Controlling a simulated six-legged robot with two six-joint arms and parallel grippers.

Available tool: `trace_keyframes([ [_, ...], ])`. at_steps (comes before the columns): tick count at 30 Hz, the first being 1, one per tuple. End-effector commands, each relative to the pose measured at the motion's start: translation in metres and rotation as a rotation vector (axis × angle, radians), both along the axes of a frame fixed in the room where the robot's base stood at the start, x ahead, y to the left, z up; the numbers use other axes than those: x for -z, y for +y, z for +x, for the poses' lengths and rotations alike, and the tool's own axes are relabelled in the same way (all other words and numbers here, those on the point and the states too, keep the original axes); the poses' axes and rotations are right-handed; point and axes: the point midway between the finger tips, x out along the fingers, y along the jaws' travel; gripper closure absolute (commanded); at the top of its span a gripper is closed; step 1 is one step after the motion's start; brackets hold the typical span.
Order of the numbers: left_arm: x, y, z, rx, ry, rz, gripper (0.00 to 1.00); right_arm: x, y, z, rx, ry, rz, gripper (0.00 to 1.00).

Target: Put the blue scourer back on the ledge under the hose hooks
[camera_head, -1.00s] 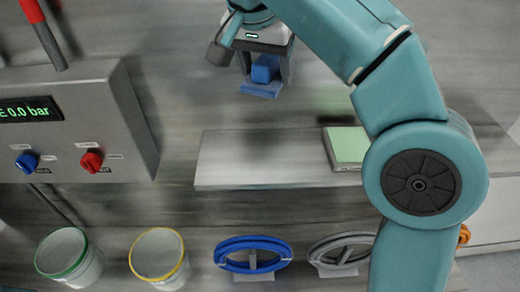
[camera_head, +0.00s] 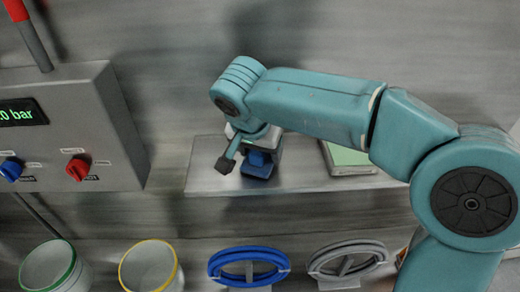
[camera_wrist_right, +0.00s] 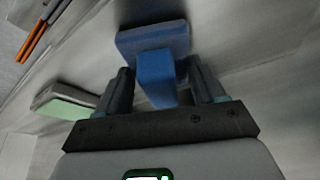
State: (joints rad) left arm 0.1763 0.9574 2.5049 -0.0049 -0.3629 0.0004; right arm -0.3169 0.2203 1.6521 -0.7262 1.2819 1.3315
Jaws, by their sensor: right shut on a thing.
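The blue scourer (camera_head: 257,168) has a block-like grip on a flat pad. My right gripper (camera_head: 258,157) is shut on its grip, and the pad sticks out beyond the fingers. The right wrist view shows the scourer (camera_wrist_right: 155,78) between the two fingers (camera_wrist_right: 158,85). In the head view it overlaps the left part of the pale grey ledge (camera_head: 310,182); I cannot tell whether it touches. A blue coiled hose (camera_head: 249,265) and a grey coiled hose (camera_head: 348,262) show below the ledge in the picture. My left gripper is not in view.
A block with a green top (camera_head: 348,156) is on the ledge, right of the scourer. A grey control box (camera_head: 75,125) with a blue and a red knob stands at left. Green-rimmed (camera_head: 50,268) and yellow-rimmed (camera_head: 150,268) buckets are at lower left.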

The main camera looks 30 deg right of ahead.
Motion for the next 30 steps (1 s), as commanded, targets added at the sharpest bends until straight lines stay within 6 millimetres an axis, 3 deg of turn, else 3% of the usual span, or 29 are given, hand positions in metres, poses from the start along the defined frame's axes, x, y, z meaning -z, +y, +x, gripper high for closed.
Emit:
trace_keyframes([
  [12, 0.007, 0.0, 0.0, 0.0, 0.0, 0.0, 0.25, 0.007, 0.0, 0.0, 0.0, 0.0, 0.0, 0.6],
  [13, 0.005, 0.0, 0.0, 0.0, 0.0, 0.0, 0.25, 0.005, 0.0, 0.0, 0.0, 0.0, 0.0, 0.22],
  [15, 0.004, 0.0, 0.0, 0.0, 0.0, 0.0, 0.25, 0.005, 0.0, 0.0, 0.0, 0.0, 0.0, 0.06],
  [23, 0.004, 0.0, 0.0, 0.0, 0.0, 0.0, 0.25, 0.004, 0.0, 0.0, 0.0, 0.0, 0.0, 0.06],
  [26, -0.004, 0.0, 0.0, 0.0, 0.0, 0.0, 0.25, -0.003, 0.0, 0.0, 0.0, 0.0, 0.0, 0.06],
  [30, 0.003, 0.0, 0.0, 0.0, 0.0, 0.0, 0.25, -0.023, 0.008, -0.006, -0.001, -0.006, 0.002, 0.06],
])
